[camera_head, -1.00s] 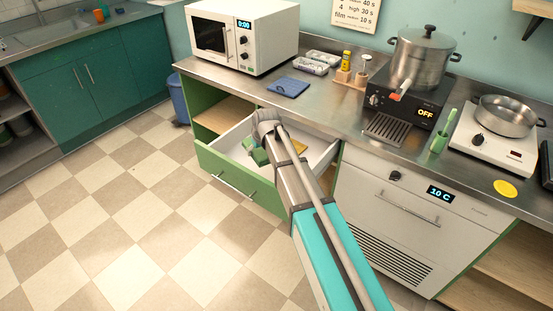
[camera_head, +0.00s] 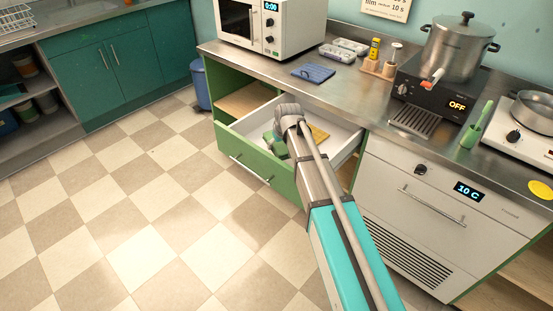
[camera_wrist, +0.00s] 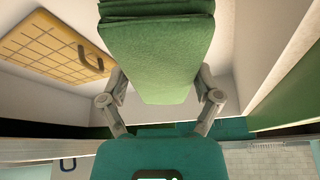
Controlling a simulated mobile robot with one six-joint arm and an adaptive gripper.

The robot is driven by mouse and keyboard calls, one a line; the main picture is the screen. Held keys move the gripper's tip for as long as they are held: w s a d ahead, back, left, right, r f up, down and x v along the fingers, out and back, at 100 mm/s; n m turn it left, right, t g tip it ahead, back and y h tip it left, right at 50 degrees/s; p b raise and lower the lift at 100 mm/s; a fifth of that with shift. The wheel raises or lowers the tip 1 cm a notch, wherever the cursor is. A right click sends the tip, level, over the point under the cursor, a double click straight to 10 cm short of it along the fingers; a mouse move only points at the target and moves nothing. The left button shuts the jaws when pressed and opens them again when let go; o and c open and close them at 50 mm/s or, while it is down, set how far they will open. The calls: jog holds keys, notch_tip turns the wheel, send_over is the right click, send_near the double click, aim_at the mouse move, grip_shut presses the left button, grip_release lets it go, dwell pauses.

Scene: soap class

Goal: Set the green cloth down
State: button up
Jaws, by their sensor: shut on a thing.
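The green cloth (camera_wrist: 155,55) is a folded, layered pad, large in the middle of the wrist view. My gripper (camera_wrist: 158,78) is shut on it, one finger on each side. In the head view the cloth (camera_head: 268,135) is a small green patch beside the end of my arm, over the open drawer (camera_head: 340,147), mostly hidden by my wrist. Whether it touches the drawer floor cannot be told.
A yellow gridded pad with a dark loop (camera_wrist: 55,48) lies in the drawer; it also shows in the head view (camera_head: 319,134). The counter (camera_head: 290,55) above holds a folded blue cloth (camera_head: 313,73), a microwave (camera_head: 285,30) and a steel pot (camera_head: 455,50).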

jog(key=shift+f+b, duration=0.4)
jog(key=shift+f, duration=0.3)
jog(key=shift+f, duration=0.1)
jog(key=shift+f+b, duration=1.8)
jog(key=shift+b, duration=0.05)
jog(key=shift+f, duration=0.15)
jog(key=o, duration=0.8)
jog(key=p+v, duration=1.1)
jog(key=v, duration=0.1)
